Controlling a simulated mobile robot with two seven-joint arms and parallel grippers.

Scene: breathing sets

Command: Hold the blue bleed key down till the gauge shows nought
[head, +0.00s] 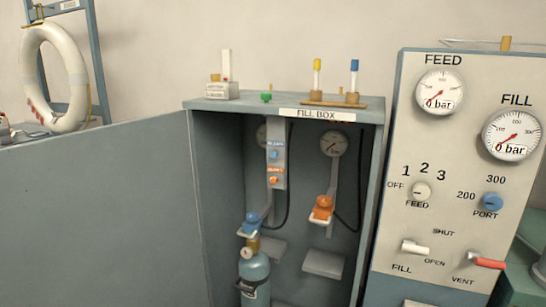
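A small blue key (274,155) sits on a narrow grey strip (277,166) inside the open fill box (205,170), with a blue label above it too small to read. A gauge (261,133) behind the strip is mostly hidden, so its reading cannot be told. A second gauge (333,143) hangs to its right, its needle too small to read surely. Below the strip, a blue connector (250,225) sits above a blue-grey cylinder (254,275) standing upright. Neither of my grippers is in view, and nothing touches the key.
An orange key (273,181) lies just below the blue one. An orange connector (321,209) hangs at right. The open door (95,215) fills the left. The panel (430,140) at right has a FEED gauge (440,92) and FILL gauge (512,134), both showing 0 bar.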

